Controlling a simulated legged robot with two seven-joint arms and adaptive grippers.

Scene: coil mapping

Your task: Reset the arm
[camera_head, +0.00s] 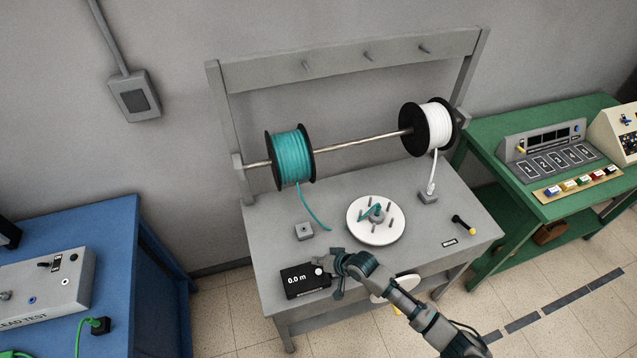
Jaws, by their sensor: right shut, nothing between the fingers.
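My right gripper (334,272) is shut and empty. It is at the front edge of the grey workbench (270,240), close beside the black meter box (303,281), which reads "0.0 m". Whether it touches the box I cannot tell. My right arm comes in from the lower right and covers part of the bench's front edge. My left gripper does not show.
A teal spool (290,157) and a white spool (428,127) hang on a rod above the bench. A white pegged disc (376,221) sits mid-bench. A handle (463,225) lies to the right. A blue table (110,235) stands left, a green one (490,165) right.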

